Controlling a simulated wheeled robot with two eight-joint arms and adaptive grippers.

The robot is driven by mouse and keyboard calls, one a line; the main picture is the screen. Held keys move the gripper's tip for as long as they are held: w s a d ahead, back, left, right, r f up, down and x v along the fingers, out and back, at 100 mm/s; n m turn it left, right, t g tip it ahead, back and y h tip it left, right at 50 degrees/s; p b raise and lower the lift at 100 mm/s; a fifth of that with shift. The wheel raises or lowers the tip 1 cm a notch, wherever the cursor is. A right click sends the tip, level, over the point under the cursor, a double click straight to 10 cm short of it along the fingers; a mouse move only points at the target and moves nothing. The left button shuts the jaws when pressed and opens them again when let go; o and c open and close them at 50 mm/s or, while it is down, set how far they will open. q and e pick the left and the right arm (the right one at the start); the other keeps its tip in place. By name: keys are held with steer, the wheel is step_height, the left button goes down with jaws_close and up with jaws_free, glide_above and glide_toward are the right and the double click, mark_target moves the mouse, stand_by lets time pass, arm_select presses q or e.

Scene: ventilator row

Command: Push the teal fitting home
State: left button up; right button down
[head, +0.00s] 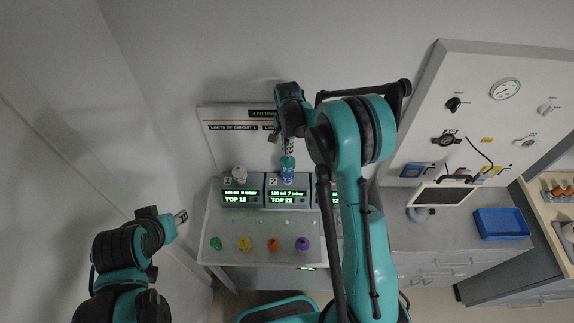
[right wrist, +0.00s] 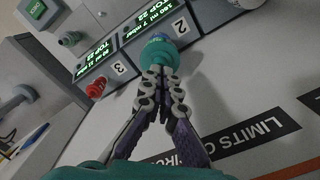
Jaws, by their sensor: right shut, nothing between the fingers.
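The teal fitting (head: 287,162) sits upright on top of ventilator 2 (head: 288,196), with a blue part (head: 288,175) below it. My right gripper (head: 288,149) is above it, pointing down, with its fingers shut and nothing between them. In the right wrist view the fingertips (right wrist: 160,76) meet at the near face of the teal fitting (right wrist: 159,53); they touch it or nearly do. How far the fitting is seated is hidden. My left gripper (head: 181,217) is at the left, away from the ventilators; its finger opening is too small to judge.
Ventilator 1 (head: 242,192) has a pale fitting (head: 239,172) on top. A red fitting (right wrist: 96,88) shows by ventilator 3. Green, yellow, orange and purple pieces (head: 302,244) lie in front on the white counter. A sign board (head: 225,117) stands behind; a blue tray (head: 502,222) is at the right.

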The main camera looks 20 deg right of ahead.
steer(key=shift+f+b, duration=0.7)
steer(key=shift+f, duration=0.2)
steer(key=shift+r, duration=0.15)
steer(key=shift+r+p, duration=1.7)
steer(key=shift+r, duration=1.75)
